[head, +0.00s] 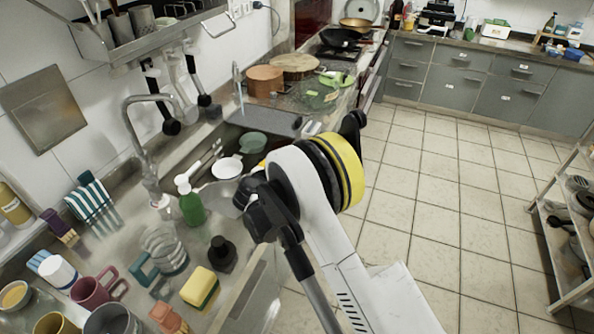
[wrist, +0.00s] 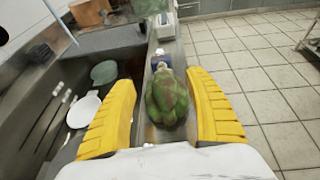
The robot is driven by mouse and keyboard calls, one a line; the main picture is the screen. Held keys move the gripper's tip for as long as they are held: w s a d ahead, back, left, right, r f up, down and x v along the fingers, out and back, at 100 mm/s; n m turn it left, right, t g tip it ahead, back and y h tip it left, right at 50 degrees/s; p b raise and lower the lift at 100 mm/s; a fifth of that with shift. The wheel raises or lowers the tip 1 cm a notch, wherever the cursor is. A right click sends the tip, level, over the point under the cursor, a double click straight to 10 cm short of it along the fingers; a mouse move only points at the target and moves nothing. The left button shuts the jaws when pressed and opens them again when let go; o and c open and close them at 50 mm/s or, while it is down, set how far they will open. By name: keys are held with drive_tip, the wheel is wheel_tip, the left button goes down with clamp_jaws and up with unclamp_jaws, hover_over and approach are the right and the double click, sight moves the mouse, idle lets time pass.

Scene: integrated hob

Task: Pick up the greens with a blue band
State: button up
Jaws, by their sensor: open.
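A rounded green bundle (wrist: 166,100), which looks like the greens, lies on the narrow counter strip beside the sink in the wrist view. A small blue and white patch (wrist: 158,61) shows at its far end; I cannot tell whether it is the band or a separate item. My gripper (wrist: 160,80) is open, with one yellow finger on each side of the bundle. Gaps show between the fingers and the bundle. In the head view my arm hides the fingers and the bundle.
The sink lies left of the bundle, with a white bowl (wrist: 83,110) and a green bowl (wrist: 104,72) in it. A green soap bottle (head: 190,203), mugs and a sponge (head: 200,287) crowd the near counter. Open tiled floor (head: 440,185) lies to the right.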

drive_tip(key=b+x, duration=0.2)
drive_tip(key=x, duration=0.2)
drive_tip(key=b+x, duration=0.2)
drive_tip(key=x, duration=0.3)
drive_tip(key=shift+s+d+f, duration=0.1)
drive_tip(key=shift+d+f, duration=0.05)
drive_tip(key=shift+f, duration=0.1)
drive_tip(key=shift+w, duration=0.35)
drive_tip(key=shift+r, duration=0.1)
drive_tip(key=c, duration=1.4)
